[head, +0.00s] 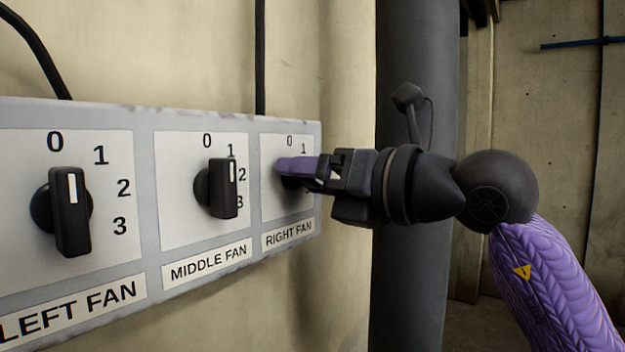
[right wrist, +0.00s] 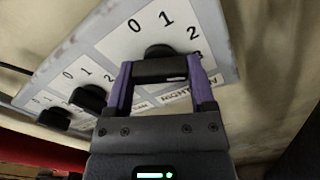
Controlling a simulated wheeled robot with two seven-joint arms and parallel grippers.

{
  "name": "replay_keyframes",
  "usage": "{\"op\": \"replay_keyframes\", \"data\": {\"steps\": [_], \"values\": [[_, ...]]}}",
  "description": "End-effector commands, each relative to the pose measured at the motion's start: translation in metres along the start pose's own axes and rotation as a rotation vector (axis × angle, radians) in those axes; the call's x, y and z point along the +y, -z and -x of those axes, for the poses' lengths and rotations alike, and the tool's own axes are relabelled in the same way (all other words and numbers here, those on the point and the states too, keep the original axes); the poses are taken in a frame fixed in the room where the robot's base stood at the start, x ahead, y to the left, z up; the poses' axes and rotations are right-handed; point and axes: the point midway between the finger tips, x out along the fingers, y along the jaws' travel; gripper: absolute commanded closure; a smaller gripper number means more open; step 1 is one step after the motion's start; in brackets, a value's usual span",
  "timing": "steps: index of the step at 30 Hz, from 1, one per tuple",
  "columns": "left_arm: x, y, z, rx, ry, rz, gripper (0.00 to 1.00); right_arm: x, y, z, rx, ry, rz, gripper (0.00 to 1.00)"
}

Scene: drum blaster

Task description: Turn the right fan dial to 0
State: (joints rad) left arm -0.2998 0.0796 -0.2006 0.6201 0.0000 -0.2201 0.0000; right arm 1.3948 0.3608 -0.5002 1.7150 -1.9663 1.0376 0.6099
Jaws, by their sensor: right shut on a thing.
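The right fan dial (head: 291,183) is a black knob on the panel above the label RIGHT FAN, mostly hidden by my gripper in the head view. My right gripper (head: 298,165) reaches in from the right with its purple fingers at the dial. In the right wrist view the two purple fingers (right wrist: 161,80) are on either side of the dial's black handle (right wrist: 158,69), shut on it. The numbers 0, 1, 2 and part of 3 show around the dial there. A small pale mark shows near the handle's right end; the exact setting is hard to tell. My left gripper is not in view.
The middle fan dial (head: 222,188) and left fan dial (head: 70,212) sit on the same grey panel (head: 147,190), left of my gripper, handles near upright. A dark thick pipe (head: 415,60) stands behind my right wrist. Black cables run up the wall (head: 180,50).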

Motion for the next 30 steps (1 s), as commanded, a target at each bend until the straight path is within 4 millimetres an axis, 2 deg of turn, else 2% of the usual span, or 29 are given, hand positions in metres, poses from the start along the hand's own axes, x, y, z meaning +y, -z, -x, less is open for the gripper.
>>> {"op": "replay_keyframes", "data": {"steps": [15, 30], "values": [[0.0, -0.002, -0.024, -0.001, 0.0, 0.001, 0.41, -0.001, 0.001, 0.001, -0.002, 0.002, 0.447, 0.88], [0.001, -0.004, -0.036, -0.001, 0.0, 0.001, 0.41, 0.0, 0.0, 0.001, -0.003, 0.002, 0.923, 0.88]]}}
